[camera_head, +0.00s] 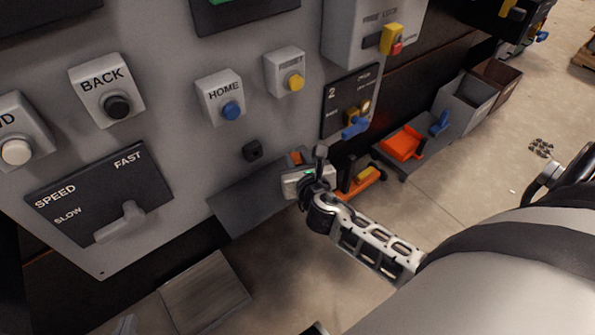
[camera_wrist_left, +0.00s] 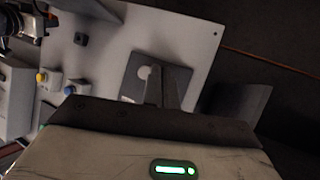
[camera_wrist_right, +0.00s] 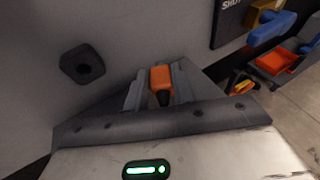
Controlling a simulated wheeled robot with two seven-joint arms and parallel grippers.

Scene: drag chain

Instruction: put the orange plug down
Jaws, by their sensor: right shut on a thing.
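The orange plug (camera_wrist_right: 160,78) is between the fingers of my right gripper (camera_wrist_right: 157,85), which is shut on it. The plug has a dark lower part, and the fingers hide its sides. In the head view the plug (camera_head: 296,158) shows as a small orange patch at my right gripper (camera_head: 293,167), close to the right end of the grey shelf (camera_head: 240,198). I cannot tell whether the plug touches the shelf. My left gripper (camera_wrist_left: 162,87) shows in its wrist view with its fingers close together and nothing seen between them.
A black socket (camera_head: 252,151) is on the grey panel above the shelf. A speed lever (camera_head: 122,222) and push buttons, such as the blue HOME button (camera_head: 231,110), stick out of the panel. An orange tray (camera_head: 401,144) and a grey bin (camera_head: 465,102) are at the right.

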